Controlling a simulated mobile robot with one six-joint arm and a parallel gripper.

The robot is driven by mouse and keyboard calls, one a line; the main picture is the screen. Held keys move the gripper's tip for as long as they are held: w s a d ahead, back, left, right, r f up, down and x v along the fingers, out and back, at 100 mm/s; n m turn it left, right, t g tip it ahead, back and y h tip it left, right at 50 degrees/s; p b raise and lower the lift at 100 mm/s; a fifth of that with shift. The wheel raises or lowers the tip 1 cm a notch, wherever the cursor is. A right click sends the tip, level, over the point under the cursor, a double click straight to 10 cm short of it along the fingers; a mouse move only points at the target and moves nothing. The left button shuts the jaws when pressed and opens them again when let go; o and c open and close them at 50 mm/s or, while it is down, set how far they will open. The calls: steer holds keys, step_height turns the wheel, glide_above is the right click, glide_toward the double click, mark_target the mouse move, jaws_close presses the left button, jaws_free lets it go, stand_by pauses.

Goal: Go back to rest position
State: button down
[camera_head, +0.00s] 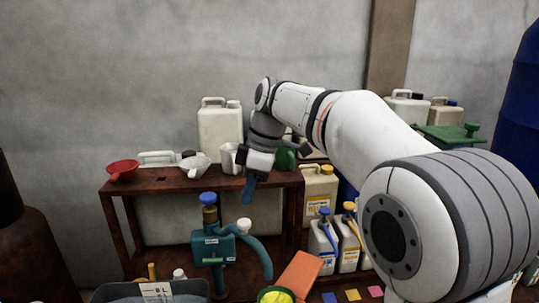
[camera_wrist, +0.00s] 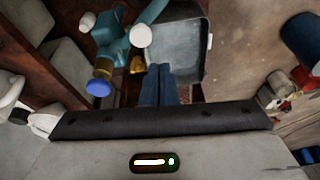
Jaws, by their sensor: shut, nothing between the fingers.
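My gripper (camera_head: 248,190) has blue fingers that point down in front of the rusty shelf (camera_head: 170,181). The fingers are together and hold nothing. In the wrist view my gripper (camera_wrist: 158,88) shows its two blue fingers side by side, over the edge of a grey bin (camera_wrist: 182,38). My arm reaches from the right foreground across the picture, bent down at the wrist. It hides part of the shelf's right side.
A teal pump with a blue cap (camera_head: 210,245) stands below and left of my gripper. A red funnel (camera_head: 122,169), a white jug (camera_head: 220,128) and a white cup (camera_head: 228,158) stand on the shelf. White canisters (camera_head: 323,245) stand lower right. A blue drum (camera_head: 520,90) is far right.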

steer(key=s+d+f+m+t+h, duration=0.1)
steer(key=s+d+f+m, duration=0.6)
steer(key=s+d+m, duration=0.2)
steer(key=s+d+f+m+t+h, duration=0.2)
steer(key=s+d+f+m, duration=0.6)
steer(key=d, duration=0.6)
steer(key=s+m, duration=0.2)
steer(key=s, duration=0.1)
steer(key=shift+s+d+f+t, duration=0.25)
steer(key=shift+s+t, duration=0.05)
